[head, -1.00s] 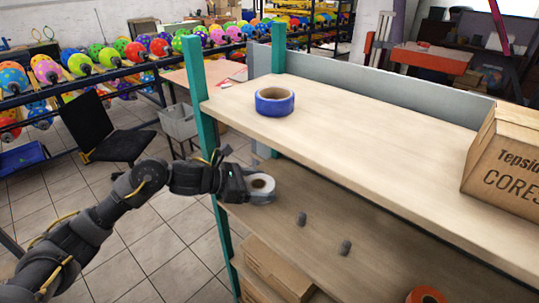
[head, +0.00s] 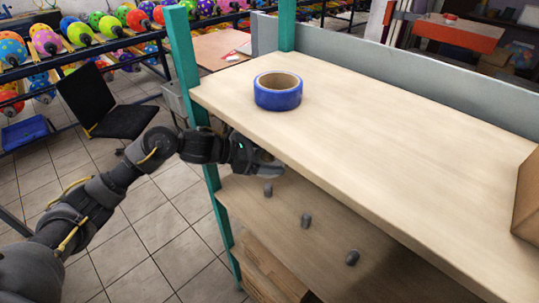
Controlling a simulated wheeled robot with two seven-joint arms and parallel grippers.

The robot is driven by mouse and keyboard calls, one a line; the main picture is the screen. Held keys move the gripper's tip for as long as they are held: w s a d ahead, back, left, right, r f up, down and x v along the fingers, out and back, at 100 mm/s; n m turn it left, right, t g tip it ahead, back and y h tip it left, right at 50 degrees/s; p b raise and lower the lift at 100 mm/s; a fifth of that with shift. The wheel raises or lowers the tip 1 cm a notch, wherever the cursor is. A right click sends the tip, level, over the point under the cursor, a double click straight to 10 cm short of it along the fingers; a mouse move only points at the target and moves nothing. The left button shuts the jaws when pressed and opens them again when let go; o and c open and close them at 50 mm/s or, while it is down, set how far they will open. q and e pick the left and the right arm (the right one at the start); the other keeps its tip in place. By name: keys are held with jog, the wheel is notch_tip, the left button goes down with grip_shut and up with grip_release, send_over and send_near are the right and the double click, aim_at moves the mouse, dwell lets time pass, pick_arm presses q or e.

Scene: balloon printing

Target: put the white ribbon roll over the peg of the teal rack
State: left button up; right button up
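My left gripper (head: 258,162) reaches in from the left, at the front edge of the teal rack's upper shelf. It is shut on the white ribbon roll (head: 270,171), which shows only as a shaded grey curved piece; the shelf edge and the gripper hide the rest. The teal rack (head: 186,75) has short grey pegs below its upper shelf: a left one (head: 268,190), a middle one (head: 306,221) and a right one (head: 352,258). The roll is just above the left peg in the picture; I cannot tell its depth to it. My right gripper is not in view.
A blue tape roll (head: 278,92) lies on the upper shelf (head: 390,130), otherwise largely clear. A cardboard box (head: 527,200) stands at its right end. A black chair (head: 105,105) is on the floor at the left.

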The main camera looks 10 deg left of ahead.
aim_at(269, 185)
pick_arm(q)
jog(key=shift+w+f+b, duration=0.1)
jog(key=shift+f+b, duration=0.3)
jog(key=shift+f, duration=0.7)
jog(key=shift+f+b, duration=0.65)
jog(key=shift+f, duration=0.95)
jog(key=shift+f+b, duration=0.3)
jog(key=shift+f, duration=1.55)
jog(key=shift+f+b, duration=1.6)
jog(key=shift+b, duration=0.8)
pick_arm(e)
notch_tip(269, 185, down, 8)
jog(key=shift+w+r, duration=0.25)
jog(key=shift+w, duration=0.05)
pick_arm(q)
jog(key=o, duration=1.1)
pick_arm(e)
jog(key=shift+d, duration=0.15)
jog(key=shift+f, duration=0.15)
